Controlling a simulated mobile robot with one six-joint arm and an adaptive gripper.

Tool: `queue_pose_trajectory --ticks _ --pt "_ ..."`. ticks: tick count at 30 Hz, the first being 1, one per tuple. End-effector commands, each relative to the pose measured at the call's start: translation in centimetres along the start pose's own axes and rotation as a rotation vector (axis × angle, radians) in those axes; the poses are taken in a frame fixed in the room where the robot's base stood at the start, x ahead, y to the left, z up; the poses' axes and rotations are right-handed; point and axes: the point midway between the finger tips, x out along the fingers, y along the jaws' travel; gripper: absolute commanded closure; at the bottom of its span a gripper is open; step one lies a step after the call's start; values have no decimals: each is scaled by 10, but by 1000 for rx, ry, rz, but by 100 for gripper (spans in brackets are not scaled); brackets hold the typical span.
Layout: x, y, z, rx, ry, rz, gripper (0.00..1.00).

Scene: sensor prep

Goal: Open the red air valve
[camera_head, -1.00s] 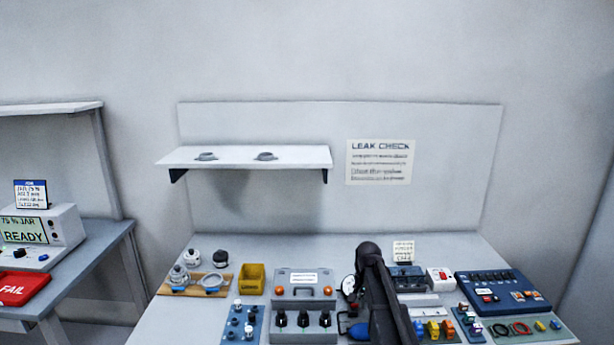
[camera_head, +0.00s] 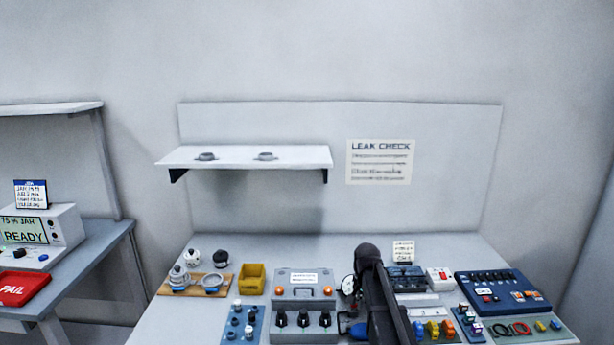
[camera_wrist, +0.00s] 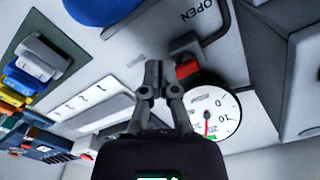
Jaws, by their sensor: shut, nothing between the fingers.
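In the wrist view my gripper (camera_wrist: 154,72) is shut and empty, its fingertips close together. A small red part (camera_wrist: 187,69), seemingly the red air valve, is just right of the fingertips; I cannot tell whether they touch. It sits beside a dark grey fitting, partly hidden. A round white gauge (camera_wrist: 214,116) with a red needle is right of the fingers. A printed OPEN label (camera_wrist: 197,9) with a curved line is at the top. In the head view my arm hides the gripper and the valve; the gauge (camera_head: 347,285) shows beside it.
A large blue part (camera_wrist: 100,8) lies above left of the fingers. A grey box (camera_wrist: 296,70) stands close on the right. In the head view, a grey three-knob box (camera_head: 303,293) stands left of my arm, and a blue panel (camera_head: 503,290) lies right.

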Motion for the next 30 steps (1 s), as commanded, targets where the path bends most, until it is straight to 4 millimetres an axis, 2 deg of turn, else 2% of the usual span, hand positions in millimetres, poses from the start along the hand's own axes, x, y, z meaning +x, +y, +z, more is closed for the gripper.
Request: queue_pose_trajectory --ticks 30 --pt "0 -3 8 0 0 0 100"
